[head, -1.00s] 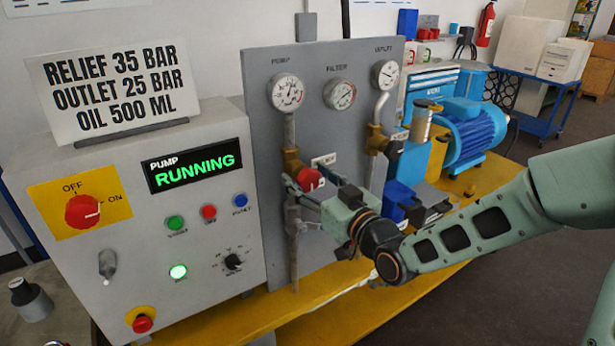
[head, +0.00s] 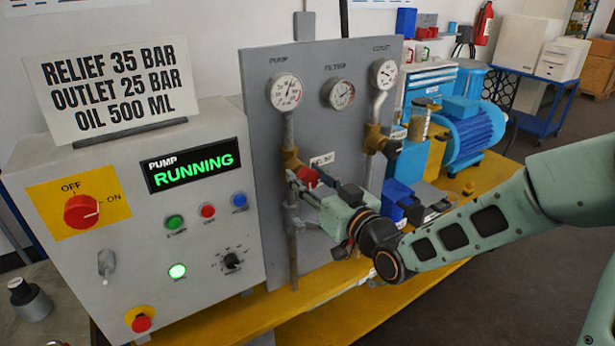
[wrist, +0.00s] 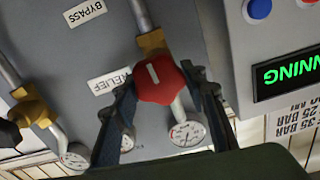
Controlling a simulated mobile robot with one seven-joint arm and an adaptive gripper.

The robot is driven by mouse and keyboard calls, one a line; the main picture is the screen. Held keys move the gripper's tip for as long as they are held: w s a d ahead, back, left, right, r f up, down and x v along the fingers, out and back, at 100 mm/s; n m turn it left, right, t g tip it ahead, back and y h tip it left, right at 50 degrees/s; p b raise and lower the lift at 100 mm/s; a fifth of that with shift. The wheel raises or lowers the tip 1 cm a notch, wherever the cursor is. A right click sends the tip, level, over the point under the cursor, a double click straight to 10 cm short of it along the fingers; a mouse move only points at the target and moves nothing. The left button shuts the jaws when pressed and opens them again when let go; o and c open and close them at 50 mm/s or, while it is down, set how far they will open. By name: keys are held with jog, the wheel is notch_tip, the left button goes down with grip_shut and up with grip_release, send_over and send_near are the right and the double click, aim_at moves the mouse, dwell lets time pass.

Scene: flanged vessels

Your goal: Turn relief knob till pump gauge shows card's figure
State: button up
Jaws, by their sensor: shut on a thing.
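The red relief knob (wrist: 160,84) has a white stripe on its face and sits on a brass valve, beside the RELIEF label (wrist: 110,81). In the head view the knob (head: 307,176) is partly covered by my gripper (head: 305,179). My gripper's two fingers stand on either side of the knob, shut on it. The pump gauge (head: 286,92) is a round white dial above the valve; it also shows in the wrist view (wrist: 187,133). Its needle is too small to read. The card (head: 115,88) reads RELIEF 35 BAR, OUTLET 25 BAR, OIL 500 ML.
The filter gauge (head: 339,93) and outlet gauge (head: 384,73) are on the same grey panel (head: 262,160). The control box (head: 75,262) stands close at the left, its display (head: 195,165) reading PUMP RUNNING. A blue motor (head: 468,128) stands at the right.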

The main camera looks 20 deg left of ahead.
jog(key=o, duration=1.2)
jog(key=v, duration=0.7)
jog(key=shift+s+d, duration=0.15)
jog(key=shift+d, duration=0.05)
